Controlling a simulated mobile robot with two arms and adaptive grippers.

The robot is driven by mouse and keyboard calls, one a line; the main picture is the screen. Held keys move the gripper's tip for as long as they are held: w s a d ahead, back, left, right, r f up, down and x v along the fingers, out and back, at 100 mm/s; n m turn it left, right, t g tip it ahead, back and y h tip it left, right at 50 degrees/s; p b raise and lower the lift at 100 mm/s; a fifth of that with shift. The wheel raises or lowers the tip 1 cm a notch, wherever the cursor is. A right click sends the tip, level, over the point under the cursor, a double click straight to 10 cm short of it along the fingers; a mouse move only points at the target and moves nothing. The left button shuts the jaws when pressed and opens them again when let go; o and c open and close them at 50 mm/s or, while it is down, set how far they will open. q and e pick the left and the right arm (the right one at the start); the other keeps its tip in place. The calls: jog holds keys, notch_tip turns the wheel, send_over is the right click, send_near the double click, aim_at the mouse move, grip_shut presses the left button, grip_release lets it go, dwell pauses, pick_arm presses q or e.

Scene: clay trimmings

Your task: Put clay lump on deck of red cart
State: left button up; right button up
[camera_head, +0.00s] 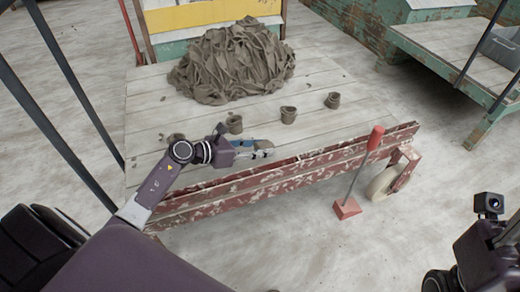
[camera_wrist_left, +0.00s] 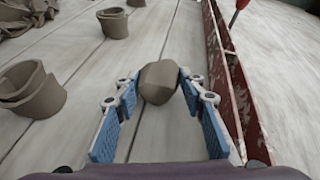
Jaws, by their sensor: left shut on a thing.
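The red cart has a pale planked deck (camera_head: 150,115) and a chipped red side board (camera_head: 290,172) along its near edge. My left gripper (camera_head: 262,150) is low over the deck, just inside that board. In the left wrist view, its blue-padded fingers (camera_wrist_left: 157,90) are shut on a grey-brown clay lump (camera_wrist_left: 159,82), rounded with flat facets. The lump is at or just above the planks; I cannot tell if it touches them. In the head view the gripper mostly hides it. My right gripper's fingers are out of view.
A large heap of clay trimmings (camera_head: 235,62) covers the deck's far part. Several curled clay pieces stand nearby, one (camera_head: 235,124) close to my left gripper. A red-handled tool (camera_head: 358,170) stands outside the side board. A green bench (camera_head: 460,60) is at right.

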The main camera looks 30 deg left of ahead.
pick_arm(q)
jog(key=shift+r, duration=0.1)
jog(key=shift+f, duration=0.2)
jog(key=o, duration=1.3)
